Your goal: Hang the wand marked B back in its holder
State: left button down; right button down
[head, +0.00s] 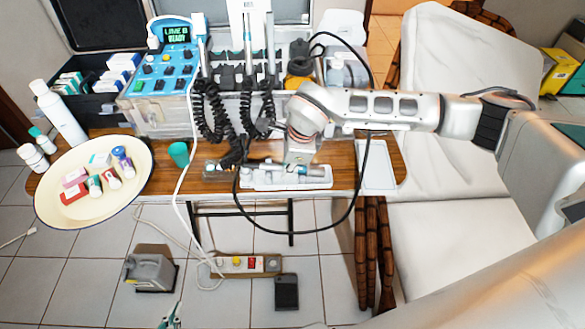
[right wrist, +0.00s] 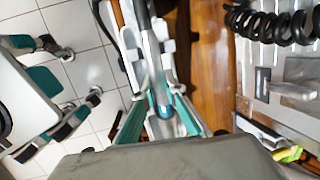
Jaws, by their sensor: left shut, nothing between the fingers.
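A slim dark wand (right wrist: 143,25) lies lengthwise on a white rest (head: 258,182) at the table's front edge. My right gripper (head: 300,168) is low over this rest, largely hidden by its own wrist. In the right wrist view its teal-edged fingers (right wrist: 163,110) lie on either side of the wand; whether they press on it is unclear. The holder (head: 240,82) at the back of the table carries upright wands with black coiled cords. No letter B is legible on any wand or slot. My left gripper (head: 170,318) is shut and empty at the bottom edge, away from the table.
A blue control unit (head: 165,70) stands left of the holder. A cream dish (head: 125,195) with small bottles and a green cup (head: 179,153) are at left. A white tray (head: 377,172) and dental chair (head: 450,150) lie right.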

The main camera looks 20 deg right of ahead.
jog(key=shift+r, duration=0.1)
dwell(0.3)
